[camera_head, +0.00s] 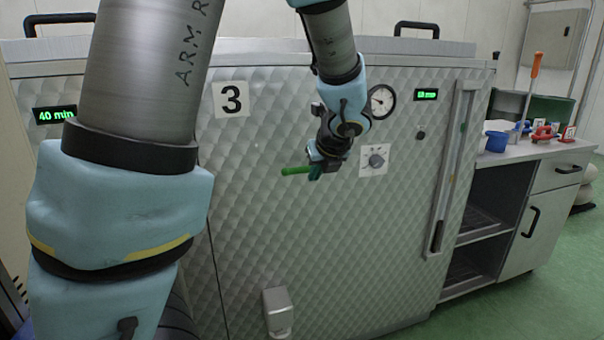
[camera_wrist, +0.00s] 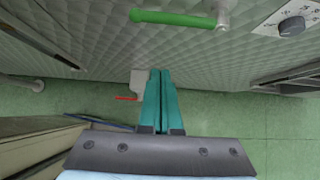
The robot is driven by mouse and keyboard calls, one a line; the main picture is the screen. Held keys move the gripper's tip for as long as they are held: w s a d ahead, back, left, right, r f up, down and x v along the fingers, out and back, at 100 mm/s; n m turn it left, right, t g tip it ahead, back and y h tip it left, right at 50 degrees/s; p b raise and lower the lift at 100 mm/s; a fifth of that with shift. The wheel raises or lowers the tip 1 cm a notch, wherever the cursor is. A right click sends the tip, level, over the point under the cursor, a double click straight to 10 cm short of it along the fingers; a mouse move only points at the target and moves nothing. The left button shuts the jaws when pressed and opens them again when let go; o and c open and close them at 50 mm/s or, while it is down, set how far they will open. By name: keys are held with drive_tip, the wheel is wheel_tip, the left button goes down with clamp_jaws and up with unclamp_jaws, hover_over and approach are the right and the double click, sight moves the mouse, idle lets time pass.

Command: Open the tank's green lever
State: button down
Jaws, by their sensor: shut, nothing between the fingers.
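The tank (camera_head: 270,220) has a quilted metal front marked with a 3. Its green lever (camera_head: 296,171) lies roughly level on the front, left of the dial. In the wrist view the green lever (camera_wrist: 175,18) runs across the top, with its metal pivot at the right end. My gripper (camera_head: 316,173) is in front of the tank by the lever's right part, which it partly hides. In the wrist view my gripper (camera_wrist: 160,73) has its teal fingers together and empty, pointing below the lever with a gap in the picture. I cannot tell the depth between them.
A dial plate (camera_head: 374,160) and a round gauge (camera_head: 381,101) are right of my gripper. A grey box (camera_head: 277,312) sits low on the tank; a red bar (camera_wrist: 126,98) shows beside it. A long vertical handle (camera_head: 452,165) and a cluttered counter (camera_head: 535,150) are at the right.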

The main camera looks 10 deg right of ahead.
sight(304, 172)
idle(0.3)
drive_tip(key=d+b+x, duration=0.1)
drive_tip(key=x, duration=0.8)
drive_tip(key=shift+w+a+r+p, duration=0.35)
drive_tip(key=shift+w+r+p, duration=0.3)
drive_tip(key=shift+r+p, duration=0.1)
drive_tip(key=shift+w+a+r+p, duration=0.35)
drive_tip(key=shift+w+r+p, duration=0.3)
drive_tip(key=shift+r+p, duration=0.1)
drive_tip(key=shift+r+y+p, duration=0.25)
drive_tip(key=shift+y+p, duration=0.05)
drive_tip(key=shift+p, duration=0.1)
